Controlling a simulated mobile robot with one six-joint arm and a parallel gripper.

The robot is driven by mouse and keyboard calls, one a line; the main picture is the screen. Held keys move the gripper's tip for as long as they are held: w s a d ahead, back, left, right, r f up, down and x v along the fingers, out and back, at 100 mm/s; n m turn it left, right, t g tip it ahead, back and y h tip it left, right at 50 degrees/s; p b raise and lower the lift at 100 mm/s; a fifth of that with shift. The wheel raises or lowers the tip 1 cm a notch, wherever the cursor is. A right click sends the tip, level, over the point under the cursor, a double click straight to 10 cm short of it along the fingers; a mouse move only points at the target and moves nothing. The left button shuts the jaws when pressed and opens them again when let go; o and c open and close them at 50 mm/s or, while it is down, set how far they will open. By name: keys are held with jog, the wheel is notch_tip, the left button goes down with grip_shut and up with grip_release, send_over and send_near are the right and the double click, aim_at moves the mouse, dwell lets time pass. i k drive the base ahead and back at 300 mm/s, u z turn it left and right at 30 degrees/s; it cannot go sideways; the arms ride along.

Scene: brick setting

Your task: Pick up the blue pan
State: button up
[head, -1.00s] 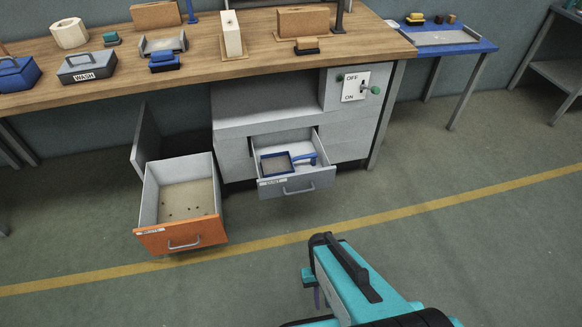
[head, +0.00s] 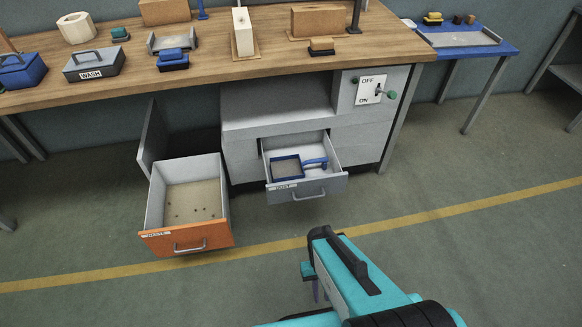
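The blue pan (head: 286,168) lies in the open grey drawer (head: 325,187) below the workbench. It has a square blue rim and a brownish inside. A blue handle-shaped piece (head: 315,162) lies at its right; I cannot tell whether it is part of the pan or a separate brush. My gripper (head: 312,281) is at the lower middle of the head view, in front of the drawer and apart from the pan. Most of it is hidden behind my teal arm, so I cannot see whether it is open.
An open orange-fronted drawer (head: 187,239) with small dark bits inside juts out left of the grey drawer. The workbench (head: 220,78) overhangs both and carries boxes and blocks. A switch panel (head: 370,89) is at the right. The floor in front is clear.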

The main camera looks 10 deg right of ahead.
aim_at(283, 169)
jog(key=i, duration=0.7)
jog(key=z, duration=0.1)
jog(key=k, duration=0.2)
jog(key=u, duration=2.8)
